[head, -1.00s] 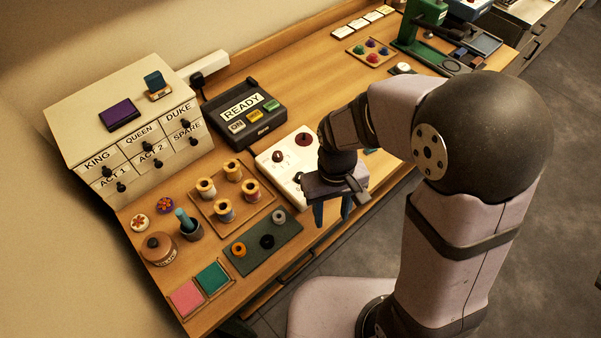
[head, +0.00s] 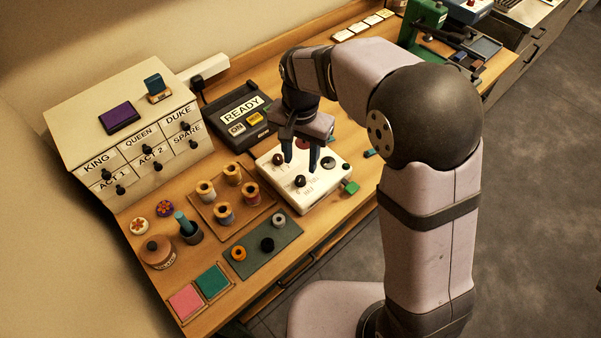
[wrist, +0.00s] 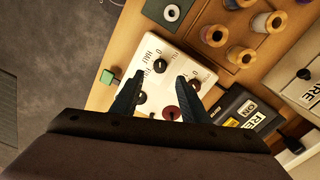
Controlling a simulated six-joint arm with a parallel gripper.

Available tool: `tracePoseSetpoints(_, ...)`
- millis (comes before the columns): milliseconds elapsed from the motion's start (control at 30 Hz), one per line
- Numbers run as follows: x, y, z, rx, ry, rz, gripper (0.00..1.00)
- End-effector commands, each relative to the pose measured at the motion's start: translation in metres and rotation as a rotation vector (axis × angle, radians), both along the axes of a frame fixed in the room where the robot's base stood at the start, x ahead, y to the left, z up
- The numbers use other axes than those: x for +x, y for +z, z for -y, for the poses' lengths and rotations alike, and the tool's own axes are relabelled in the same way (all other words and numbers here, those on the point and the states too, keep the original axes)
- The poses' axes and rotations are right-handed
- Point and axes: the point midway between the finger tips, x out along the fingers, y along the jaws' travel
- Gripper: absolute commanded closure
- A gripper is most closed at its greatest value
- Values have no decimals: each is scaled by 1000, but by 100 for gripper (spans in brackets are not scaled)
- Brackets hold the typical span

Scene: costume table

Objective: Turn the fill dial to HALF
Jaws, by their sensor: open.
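The white dial box (head: 315,194) stands near the table's front edge. It also shows in the wrist view (wrist: 207,72). A dark dial (head: 300,181) sits near its front, with printed labels beside it; HALF is legible in the wrist view next to this dial (wrist: 160,66). I cannot tell which mark it points to. My gripper (head: 301,164) is open and points down over the box. In the wrist view its fingertips (wrist: 160,77) are on either side of the dial's line, with the dial showing between and just beyond them. No contact is visible.
On the box are a brown knob (head: 277,158), a dark red knob (wrist: 172,112) and a dark round knob (head: 328,163). A green block (head: 350,188) is at its right side. The READY console (head: 238,110) stands behind; a spool tray (head: 210,212) is to the left.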

Motion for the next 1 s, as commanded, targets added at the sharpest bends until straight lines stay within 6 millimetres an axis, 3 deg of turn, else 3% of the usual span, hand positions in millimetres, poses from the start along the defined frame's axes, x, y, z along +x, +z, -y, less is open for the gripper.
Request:
tracePoseSetpoints(600,-1,-64,0,-1,3,-3,59)
tracePoseSetpoints(1000,0,-72,0,0,3,0,59)
